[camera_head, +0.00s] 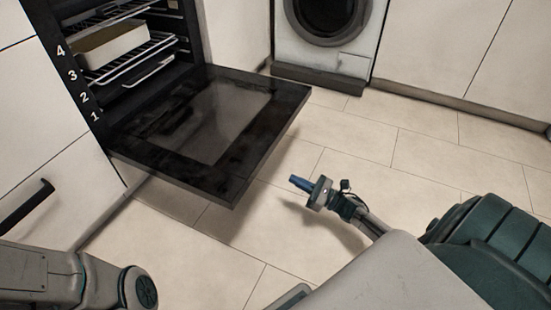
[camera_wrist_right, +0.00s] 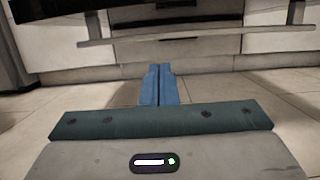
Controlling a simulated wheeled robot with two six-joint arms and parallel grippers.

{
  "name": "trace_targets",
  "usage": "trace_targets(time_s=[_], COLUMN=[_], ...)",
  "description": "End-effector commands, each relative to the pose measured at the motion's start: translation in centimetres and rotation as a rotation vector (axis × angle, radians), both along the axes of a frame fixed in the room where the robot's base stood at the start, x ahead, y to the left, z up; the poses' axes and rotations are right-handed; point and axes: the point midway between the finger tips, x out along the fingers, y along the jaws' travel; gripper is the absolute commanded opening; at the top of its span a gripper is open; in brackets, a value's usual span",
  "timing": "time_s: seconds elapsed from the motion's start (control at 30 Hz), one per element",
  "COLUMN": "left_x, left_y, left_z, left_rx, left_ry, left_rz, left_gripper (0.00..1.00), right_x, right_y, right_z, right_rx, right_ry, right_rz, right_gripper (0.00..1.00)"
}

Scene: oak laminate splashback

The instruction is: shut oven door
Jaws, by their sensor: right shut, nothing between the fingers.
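The oven (camera_head: 128,65) stands at the upper left in the head view. Its black door (camera_head: 215,125) is folded down and open, with a glass pane in its middle. My right gripper (camera_head: 296,182) is shut and empty. It is over the floor, to the right of the door's front corner and apart from it. Its blue fingers also show pressed together in the right wrist view (camera_wrist_right: 160,85). A dark edge at the top left of the wrist view (camera_wrist_right: 75,8) looks like part of the door. My left arm (camera_head: 75,280) shows at the lower left, but its gripper is out of view.
A light baking dish (camera_head: 112,46) sits on a rack in the oven. A washing machine (camera_head: 326,40) stands at the back. A drawer with a black handle (camera_head: 27,207) is at the left. The tiled floor (camera_head: 400,150) right of the door is clear.

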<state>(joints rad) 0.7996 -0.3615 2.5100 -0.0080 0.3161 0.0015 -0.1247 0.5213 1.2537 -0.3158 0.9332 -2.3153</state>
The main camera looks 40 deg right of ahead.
Motion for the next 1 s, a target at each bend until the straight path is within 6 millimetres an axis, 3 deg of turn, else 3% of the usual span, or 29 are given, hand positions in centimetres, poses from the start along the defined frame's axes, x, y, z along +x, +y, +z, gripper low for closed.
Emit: trace_targets(time_s=[0.17,0.57,0.8,1.0], left_x=[0.1,0.2,0.2,0.2], left_y=[0.0,0.0,0.0,0.0], left_z=[-0.9,-4.1,-4.6,-4.7], left_rx=[0.002,0.003,0.004,0.004], left_ry=[0.008,0.014,0.013,0.013], left_rz=[-0.002,-0.005,-0.006,-0.006], left_gripper=[0.63,0.63,0.63,0.63], right_x=[1.6,8.7,8.3,8.3], right_y=[0.9,5.0,4.7,4.8], right_z=[0.2,2.3,5.6,6.4], right_rx=[-0.006,-0.002,-0.005,-0.002], right_ry=[-0.006,-0.007,-0.004,-0.002], right_rz=[-0.001,-0.001,0.0,-0.001], right_gripper=[0.0,0.0,0.0,0.0])
